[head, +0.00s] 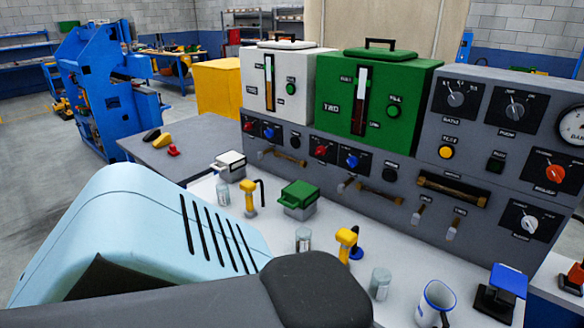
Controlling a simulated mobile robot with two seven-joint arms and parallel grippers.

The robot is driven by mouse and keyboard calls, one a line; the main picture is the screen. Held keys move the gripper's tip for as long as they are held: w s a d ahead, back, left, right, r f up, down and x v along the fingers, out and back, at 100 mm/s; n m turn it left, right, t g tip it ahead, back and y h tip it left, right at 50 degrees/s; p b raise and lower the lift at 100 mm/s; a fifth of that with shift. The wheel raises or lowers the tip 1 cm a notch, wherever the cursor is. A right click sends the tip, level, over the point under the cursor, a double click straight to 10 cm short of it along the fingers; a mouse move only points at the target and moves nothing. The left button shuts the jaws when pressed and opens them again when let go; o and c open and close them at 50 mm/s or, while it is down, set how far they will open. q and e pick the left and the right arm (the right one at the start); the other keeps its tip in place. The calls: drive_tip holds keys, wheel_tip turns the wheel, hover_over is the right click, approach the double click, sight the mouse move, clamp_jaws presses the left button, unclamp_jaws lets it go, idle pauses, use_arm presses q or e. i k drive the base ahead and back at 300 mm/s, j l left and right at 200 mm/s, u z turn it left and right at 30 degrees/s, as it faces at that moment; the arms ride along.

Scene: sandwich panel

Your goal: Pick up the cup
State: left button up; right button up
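A white cup (436,304) with a blue rim stands near the front edge of the light worktop (400,255), in the lower right of the head view. It appears upright, and I can see partly into its open top. Its lower part is close to the bottom edge of the picture. A large pale blue and dark grey arm of mine fills the lower left and lower middle, to the left of the cup.
A clear jar (380,283) stands left of the cup, and a blue-topped black device (502,294) right of it. Yellow tools (347,243), another jar (303,239) and a green box (299,199) lie farther back. The grey control panel (380,180) bounds the worktop behind.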

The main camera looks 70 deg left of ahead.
sight(303, 235)
drive_tip(key=u, duration=2)
